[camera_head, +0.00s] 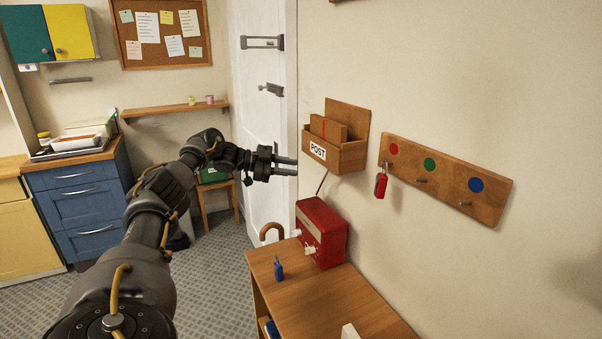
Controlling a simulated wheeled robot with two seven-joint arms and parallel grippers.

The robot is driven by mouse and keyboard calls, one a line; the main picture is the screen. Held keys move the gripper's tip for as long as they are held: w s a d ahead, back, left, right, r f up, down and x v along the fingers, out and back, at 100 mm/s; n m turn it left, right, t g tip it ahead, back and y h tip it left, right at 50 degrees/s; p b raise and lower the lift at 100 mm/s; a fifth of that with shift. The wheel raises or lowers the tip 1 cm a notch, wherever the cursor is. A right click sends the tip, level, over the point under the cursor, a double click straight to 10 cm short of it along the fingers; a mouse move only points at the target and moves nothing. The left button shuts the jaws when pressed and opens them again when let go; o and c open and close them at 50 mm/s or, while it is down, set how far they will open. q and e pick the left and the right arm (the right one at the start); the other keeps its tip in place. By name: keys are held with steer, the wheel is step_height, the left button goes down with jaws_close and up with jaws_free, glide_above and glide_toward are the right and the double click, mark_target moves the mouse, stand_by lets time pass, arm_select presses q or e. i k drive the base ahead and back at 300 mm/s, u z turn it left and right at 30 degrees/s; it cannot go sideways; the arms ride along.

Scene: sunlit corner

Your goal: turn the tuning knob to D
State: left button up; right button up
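A red radio (326,228) stands on the wooden table by the wall. Its front faces left and carries a pale panel and two light knobs. One knob (310,251) is low on the front, and another (296,233) is nearer the far edge. The letters around the knobs are too small to read, so I cannot tell where the tuning knob points. My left gripper (286,167) is in the air above and behind the radio, apart from it. Its two fingers point right with a gap between them and nothing in it. My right gripper is not in view.
The wooden table (358,305) also bears a blue tagged item (278,268). A wooden POST box (345,155) hangs above the radio. A peg board (442,178) holds a red tag (381,185). A white door (262,60) and blue drawers (80,205) stand behind.

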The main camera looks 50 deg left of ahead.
mark_target(310, 250)
steer(key=k, duration=1)
